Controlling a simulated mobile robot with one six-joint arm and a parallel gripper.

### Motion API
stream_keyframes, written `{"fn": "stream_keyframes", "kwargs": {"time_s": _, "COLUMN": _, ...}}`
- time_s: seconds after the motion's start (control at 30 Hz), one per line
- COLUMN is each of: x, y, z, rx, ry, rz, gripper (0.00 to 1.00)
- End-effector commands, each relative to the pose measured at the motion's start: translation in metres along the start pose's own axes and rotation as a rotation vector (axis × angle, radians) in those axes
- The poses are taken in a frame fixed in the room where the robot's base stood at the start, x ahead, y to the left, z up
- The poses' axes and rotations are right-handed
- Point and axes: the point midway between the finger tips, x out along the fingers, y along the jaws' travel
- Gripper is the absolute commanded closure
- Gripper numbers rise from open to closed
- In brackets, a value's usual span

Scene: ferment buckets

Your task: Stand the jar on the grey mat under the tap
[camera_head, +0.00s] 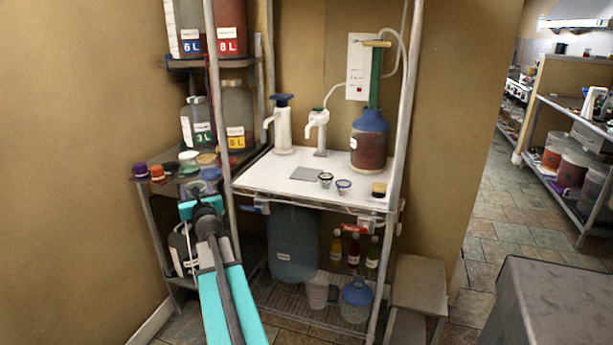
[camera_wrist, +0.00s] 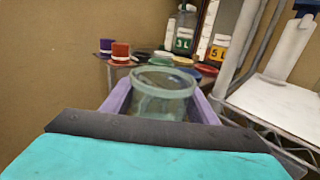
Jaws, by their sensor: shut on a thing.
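In the wrist view, my gripper (camera_wrist: 163,105) has its purple fingers on either side of a clear glass jar (camera_wrist: 163,90) and is shut on it. The jar is upright, with its open rim up. In the head view, my arm reaches toward the left shelf, and the gripper and jar are largely hidden behind it. The grey mat (camera_head: 306,174) lies flat on the white counter (camera_head: 270,180). A white tap (camera_head: 318,122) stands behind the mat with its spout above the counter. The jar is left of the counter, away from the mat.
Two small cups (camera_head: 326,179) stand right of the mat. A blue-topped bucket (camera_head: 369,145) and a second pump tap (camera_head: 283,128) stand behind. A metal post (camera_head: 217,100) rises between the left shelf and the counter. Colored lids (camera_head: 157,173) lie on the left shelf.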

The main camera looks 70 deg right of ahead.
Motion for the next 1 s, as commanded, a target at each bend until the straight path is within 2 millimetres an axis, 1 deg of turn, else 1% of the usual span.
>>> {"fn": "stream_keyframes", "kwargs": {"time_s": 0.03, "x": 0.001, "y": -0.008, "z": 0.003, "rx": 0.000, "ry": -0.002, "rz": -0.021, "gripper": 0.78}}
{"fn": "stream_keyframes", "kwargs": {"time_s": 0.17, "x": 0.001, "y": -0.023, "z": 0.006, "rx": 0.001, "ry": -0.003, "rz": -0.066, "gripper": 0.78}}
{"fn": "stream_keyframes", "kwargs": {"time_s": 0.37, "x": 0.000, "y": -0.051, "z": 0.012, "rx": 0.001, "ry": 0.000, "rz": -0.147, "gripper": 0.78}}
{"fn": "stream_keyframes", "kwargs": {"time_s": 0.67, "x": -0.006, "y": -0.100, "z": 0.024, "rx": 0.000, "ry": -0.001, "rz": -0.292, "gripper": 0.78}}
{"fn": "stream_keyframes", "kwargs": {"time_s": 0.77, "x": -0.011, "y": -0.122, "z": 0.028, "rx": 0.000, "ry": -0.001, "rz": -0.356, "gripper": 0.78}}
{"fn": "stream_keyframes", "kwargs": {"time_s": 0.87, "x": -0.018, "y": -0.149, "z": 0.035, "rx": 0.001, "ry": -0.001, "rz": -0.437, "gripper": 0.78}}
{"fn": "stream_keyframes", "kwargs": {"time_s": 0.97, "x": -0.029, "y": -0.182, "z": 0.042, "rx": 0.001, "ry": -0.002, "rz": -0.540, "gripper": 0.78}}
{"fn": "stream_keyframes", "kwargs": {"time_s": 1.0, "x": -0.035, "y": -0.197, "z": 0.045, "rx": 0.001, "ry": -0.002, "rz": -0.586, "gripper": 0.78}}
